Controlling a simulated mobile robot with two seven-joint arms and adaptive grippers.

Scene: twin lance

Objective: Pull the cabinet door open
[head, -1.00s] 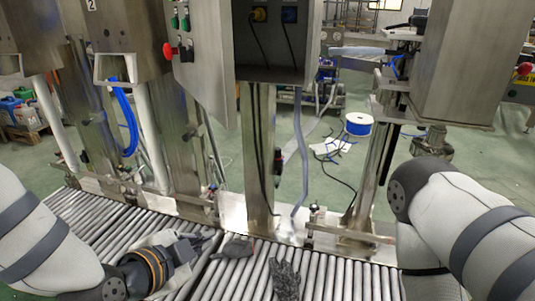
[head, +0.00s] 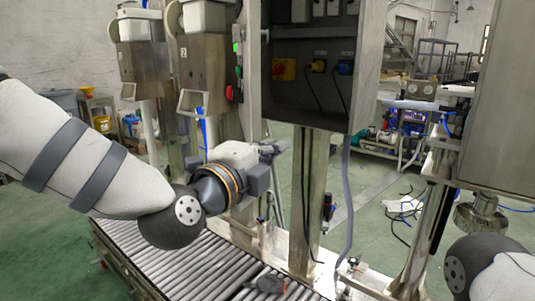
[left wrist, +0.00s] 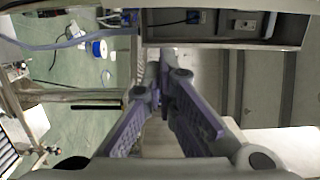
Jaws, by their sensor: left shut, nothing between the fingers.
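The cabinet (head: 372,60) is a grey metal box on a post in the middle of the head view. Its front stands open, showing a dark interior with yellow and blue plugs. The door (head: 254,70) stands out on the left side, seen nearly edge-on, with a red knob and a green button on its outer side. My left gripper (head: 274,149) is below the door's lower edge, its fingers small in the head view. In the left wrist view, the fingers (left wrist: 164,88) are together and empty, with the cabinet interior (left wrist: 225,25) above them. My right gripper is outside the frame.
A roller conveyor (head: 190,268) runs below, with a dark object (head: 268,285) lying on it. The cabinet's post (head: 308,190) stands behind my left gripper. A steel machine column (head: 500,110) stands at right, near my right arm.

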